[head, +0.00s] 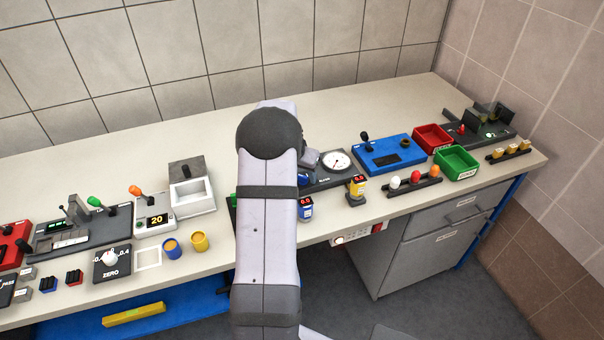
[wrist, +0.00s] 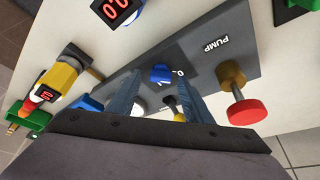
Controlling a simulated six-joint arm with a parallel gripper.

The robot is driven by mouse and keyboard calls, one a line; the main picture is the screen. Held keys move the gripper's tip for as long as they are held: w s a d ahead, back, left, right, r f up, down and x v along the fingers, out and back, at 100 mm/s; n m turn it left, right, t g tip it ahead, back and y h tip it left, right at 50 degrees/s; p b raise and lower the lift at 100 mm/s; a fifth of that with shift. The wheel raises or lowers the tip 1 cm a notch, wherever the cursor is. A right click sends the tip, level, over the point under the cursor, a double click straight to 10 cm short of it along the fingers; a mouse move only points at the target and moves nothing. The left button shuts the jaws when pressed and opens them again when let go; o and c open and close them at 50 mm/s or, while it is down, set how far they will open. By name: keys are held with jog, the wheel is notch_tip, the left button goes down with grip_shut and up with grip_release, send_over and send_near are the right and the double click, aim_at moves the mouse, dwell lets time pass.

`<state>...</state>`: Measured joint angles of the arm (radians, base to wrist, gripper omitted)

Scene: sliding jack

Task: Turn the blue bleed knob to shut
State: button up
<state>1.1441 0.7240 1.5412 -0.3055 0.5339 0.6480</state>
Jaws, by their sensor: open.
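The blue bleed knob (wrist: 160,74) sits on a dark grey panel (wrist: 215,75) in the wrist view. My gripper (wrist: 159,80) is open, its two fingers reaching toward the panel on either side of the knob. The knob lies between the fingertips, with a gap visible on both sides; I cannot tell the exact height. In the head view my own arm hides the gripper and much of the panel. A bit of blue (head: 303,179), probably the knob, shows at the arm's right edge, beside the round white gauge (head: 336,161).
A red knob on a brass stem (wrist: 243,105) stands on the panel near the PUMP label, close to the right finger. A yellow unit with a red display (wrist: 57,80) is at the left. A blue unit (head: 305,209) stands in front of the panel; a blue box (head: 388,155) is to its right.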

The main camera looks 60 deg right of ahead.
jog(key=b+v, duration=0.2)
jog(key=v, duration=0.5)
jog(key=shift+a, duration=0.1)
dwell(0.4)
jog(key=w+a+f+n+t+y, duration=0.1)
jog(key=w+a+n, duration=0.4)
jog(key=a, duration=0.8)
jog(key=w+a+n+y, duration=0.1)
jog(key=w+a+n, duration=0.2)
jog(key=w+a, duration=0.7)
jog(key=s+a+f+n+y, duration=0.1)
jog(key=s+a+n, duration=0.25)
jog(key=a, duration=0.55)
jog(key=s+a+f+n+g+y, duration=0.1)
jog(key=s+a+f+n, duration=0.15)
jog(key=s+a, duration=0.45)
jog(key=s+a+n, duration=0.3)
jog(key=a+n, duration=0.1)
jog(key=a, duration=0.7)
notch_tip(320, 180, down, 11)
jog(key=b, duration=1.1)
jog(key=shift+w+a+f, duration=0.2)
jog(key=shift+w, duration=0.1)
